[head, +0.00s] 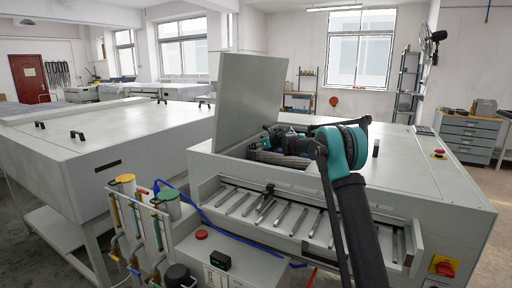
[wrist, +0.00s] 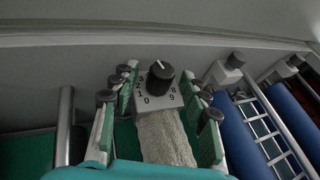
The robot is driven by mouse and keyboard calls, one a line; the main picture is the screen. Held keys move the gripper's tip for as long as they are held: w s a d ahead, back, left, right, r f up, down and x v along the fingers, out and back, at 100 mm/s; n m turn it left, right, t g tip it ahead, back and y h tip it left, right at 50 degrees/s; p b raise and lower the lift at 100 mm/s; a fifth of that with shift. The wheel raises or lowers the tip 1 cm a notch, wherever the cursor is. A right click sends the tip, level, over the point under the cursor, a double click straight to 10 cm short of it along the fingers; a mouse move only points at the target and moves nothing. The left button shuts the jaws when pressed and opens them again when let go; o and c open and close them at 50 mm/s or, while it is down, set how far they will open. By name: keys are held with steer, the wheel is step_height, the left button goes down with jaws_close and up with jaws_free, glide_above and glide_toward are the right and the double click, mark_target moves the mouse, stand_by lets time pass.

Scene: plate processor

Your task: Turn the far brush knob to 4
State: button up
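In the wrist view a black round knob (wrist: 160,75) with a white pointer line stands on a light numbered dial plate (wrist: 158,102). The pointer is toward the top of the picture; the number it meets is hidden behind the knob. Digits such as 0, 9 and 8 show on the near side. A pale fuzzy brush roller (wrist: 165,138) runs from below the plate toward me. My gripper (wrist: 158,108) is open, its green-padded fingers apart on both sides of the dial plate, with nothing held. In the head view my arm reaches into the open machine, and the knob is hidden.
Two more dark knobs (wrist: 236,60) (wrist: 296,60) on brackets stand to the right, near blue rollers (wrist: 255,135) and a metal ladder-like frame. A grey inner wall (wrist: 60,85) lies beyond the knob. In the head view the raised lid (head: 248,100) stands beside my arm.

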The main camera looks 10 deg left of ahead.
steer(key=v, duration=1.2)
steer(key=shift+r, duration=0.1)
